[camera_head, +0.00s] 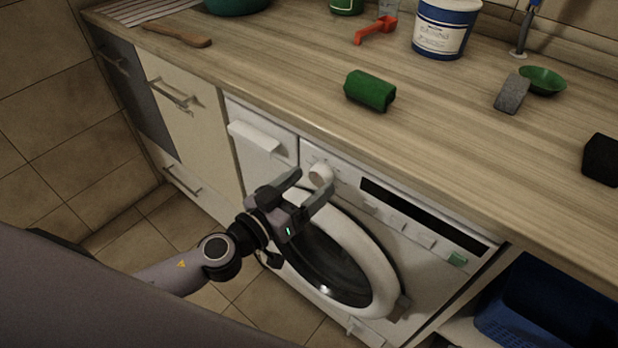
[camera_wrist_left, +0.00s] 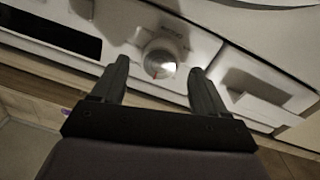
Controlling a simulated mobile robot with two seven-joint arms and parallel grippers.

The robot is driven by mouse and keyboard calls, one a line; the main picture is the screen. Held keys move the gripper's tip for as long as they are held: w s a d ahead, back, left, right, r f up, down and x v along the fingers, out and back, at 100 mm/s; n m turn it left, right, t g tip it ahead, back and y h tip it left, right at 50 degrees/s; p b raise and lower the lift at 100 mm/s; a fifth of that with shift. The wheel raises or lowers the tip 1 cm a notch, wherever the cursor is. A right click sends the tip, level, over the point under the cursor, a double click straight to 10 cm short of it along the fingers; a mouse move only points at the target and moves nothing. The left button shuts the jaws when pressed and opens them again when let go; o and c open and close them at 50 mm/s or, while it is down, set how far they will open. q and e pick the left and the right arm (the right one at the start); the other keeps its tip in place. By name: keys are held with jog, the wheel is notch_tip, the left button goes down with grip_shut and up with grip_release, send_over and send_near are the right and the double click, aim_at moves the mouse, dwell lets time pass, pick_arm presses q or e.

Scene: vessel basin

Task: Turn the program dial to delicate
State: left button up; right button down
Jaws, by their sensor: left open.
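The program dial (camera_head: 320,173) is a round white knob on the washing machine's front panel, left of the dark display. In the left wrist view the dial (camera_wrist_left: 159,64) shows a red mark on its lower left face, with small markings around it too blurred to read. My left gripper (camera_head: 313,190) is open in front of the panel. In the left wrist view its fingertips (camera_wrist_left: 158,66) lie on either side of the dial, with a gap to each; I cannot tell how far in front they stop. My right gripper is not in view.
The washing machine door (camera_head: 383,262) is shut below the panel. The detergent drawer (camera_head: 254,137) is left of the dial. The wooden worktop (camera_head: 300,75) overhangs the machine and carries a green block (camera_head: 370,90). A blue crate (camera_head: 545,310) stands at lower right.

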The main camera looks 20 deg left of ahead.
pick_arm(q)
jog(key=shift+w+d, duration=0.2)
jog(key=shift+w, duration=0.25)
jog(key=c, duration=1.1)
jog(key=shift+o, duration=0.2)
